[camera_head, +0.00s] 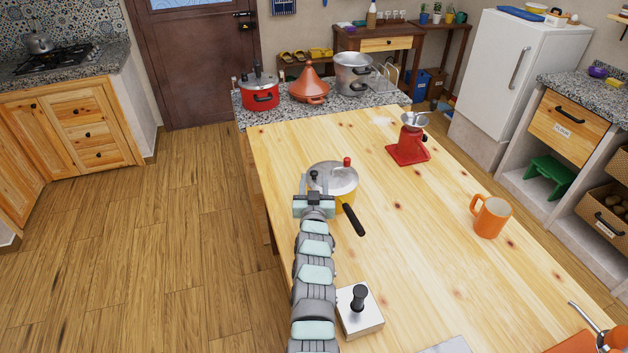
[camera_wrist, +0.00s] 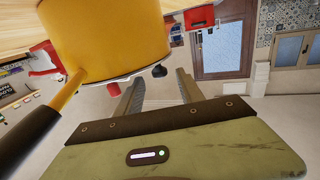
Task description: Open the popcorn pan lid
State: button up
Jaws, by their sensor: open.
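The popcorn pan (camera_head: 350,197) is yellow with a long black handle (camera_head: 353,220) and stands on the wooden table. Its silver lid (camera_head: 338,176) is on it and has a red knob (camera_head: 347,161) on top. My gripper (camera_head: 314,182) is at the pan's left side, near the lid edge, and partly hides it. The wrist view is upside down. There the yellow pan (camera_wrist: 100,38) fills the upper left, and my gripper (camera_wrist: 158,88) is open. A small black knob (camera_wrist: 159,71) appears between its fingertips, not gripped. The red knob (camera_wrist: 113,90) is partly behind the left finger.
A white box with a black joystick-like knob (camera_head: 359,312) stands close to the right of my arm. An orange mug (camera_head: 490,216) and a red grinder (camera_head: 410,140) stand farther right. Pots, including a red one (camera_head: 261,92), stand on the far counter. The table between is clear.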

aim_at(314, 175)
jog(key=shift+w+f+b, duration=0.1)
jog(key=shift+w+b, duration=0.5)
jog(key=shift+w, duration=0.45)
jog(key=shift+w+f, duration=0.1)
jog(key=shift+w, duration=0.25)
jog(key=shift+w+r+b, duration=0.2)
jog(key=shift+w+b, duration=0.4)
jog(key=shift+w, duration=0.05)
jog(key=shift+c, duration=0.3)
grip_shut()
